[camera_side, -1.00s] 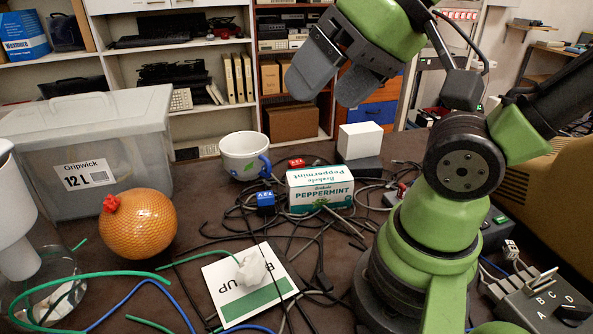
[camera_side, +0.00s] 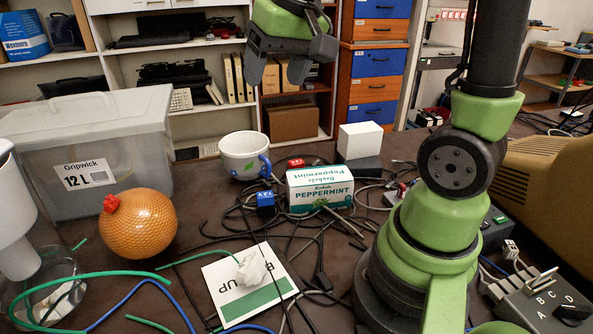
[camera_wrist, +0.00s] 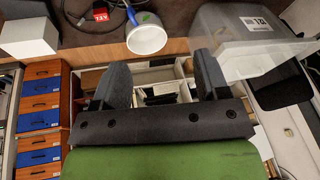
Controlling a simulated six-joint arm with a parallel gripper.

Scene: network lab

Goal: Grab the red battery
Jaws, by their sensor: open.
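The red battery (camera_side: 296,164) is a small red block with white lettering. It lies on the dark table between the mug and the tea box in the side view, partly hidden behind the box. It also shows at the top of the wrist view (camera_wrist: 101,13), next to the mug. My gripper (camera_side: 277,76) is in the air above and behind the battery in the side view, well apart from it. Its two dark fingers are spread with nothing between them, as the wrist view also shows (camera_wrist: 159,72).
A blue battery (camera_side: 265,201) and a Peppermint box (camera_side: 320,189) are close by among tangled black cables. A mug (camera_side: 243,156) stands left of the red battery, a white box (camera_side: 359,140) right. A lidded clear bin (camera_side: 130,135) and an orange ball (camera_side: 138,224) are further left.

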